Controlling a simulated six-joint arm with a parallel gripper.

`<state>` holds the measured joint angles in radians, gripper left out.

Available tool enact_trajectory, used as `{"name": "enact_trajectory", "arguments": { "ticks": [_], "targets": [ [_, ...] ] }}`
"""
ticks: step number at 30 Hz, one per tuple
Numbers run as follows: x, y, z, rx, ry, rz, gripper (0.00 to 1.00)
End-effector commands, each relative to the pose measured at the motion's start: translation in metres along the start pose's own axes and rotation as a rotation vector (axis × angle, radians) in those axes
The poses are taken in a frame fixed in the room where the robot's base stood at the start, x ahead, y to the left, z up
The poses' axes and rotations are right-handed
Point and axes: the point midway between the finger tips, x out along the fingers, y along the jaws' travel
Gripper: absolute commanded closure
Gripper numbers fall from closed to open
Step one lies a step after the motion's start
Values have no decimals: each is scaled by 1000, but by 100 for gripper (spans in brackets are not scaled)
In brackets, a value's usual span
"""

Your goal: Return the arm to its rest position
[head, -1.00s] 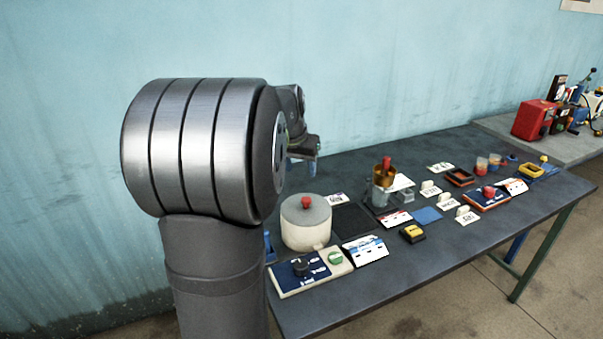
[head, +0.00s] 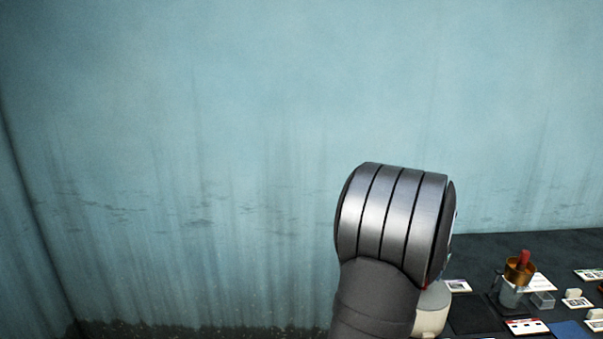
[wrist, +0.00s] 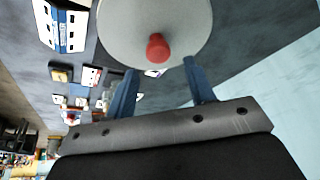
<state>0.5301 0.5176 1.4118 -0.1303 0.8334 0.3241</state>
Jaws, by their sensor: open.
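My gripper (wrist: 161,67) shows in the wrist view with its two blue fingers spread apart and nothing between them. A round pale pot (wrist: 190,22) with a red knob (wrist: 158,47) lies just beyond the fingertips in that view; I cannot tell how far away. In the head view the same pot (head: 432,310) is partly hidden behind my arm. The gripper itself is hidden behind the arm in the head view.
The dark table (head: 480,250) runs off the right edge. It bears a metal cup with a copper-coloured top (head: 516,272), a clear box (head: 542,299), cards and a blue pad (head: 570,330). A bare blue wall (head: 200,130) fills the left.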

Motion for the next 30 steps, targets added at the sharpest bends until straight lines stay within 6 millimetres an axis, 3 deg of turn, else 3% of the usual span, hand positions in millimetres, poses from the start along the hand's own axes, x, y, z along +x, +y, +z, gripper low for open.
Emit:
{"name": "enact_trajectory", "arguments": {
  "ticks": [6,13,25,30],
  "targets": [
    [27,0,5,0,0,0,51],
    [18,0,1,0,1,0,51],
    [25,0,4,0,-1,0,51],
    [-3,0,-1,0,4,-1,51]
  ]
}}
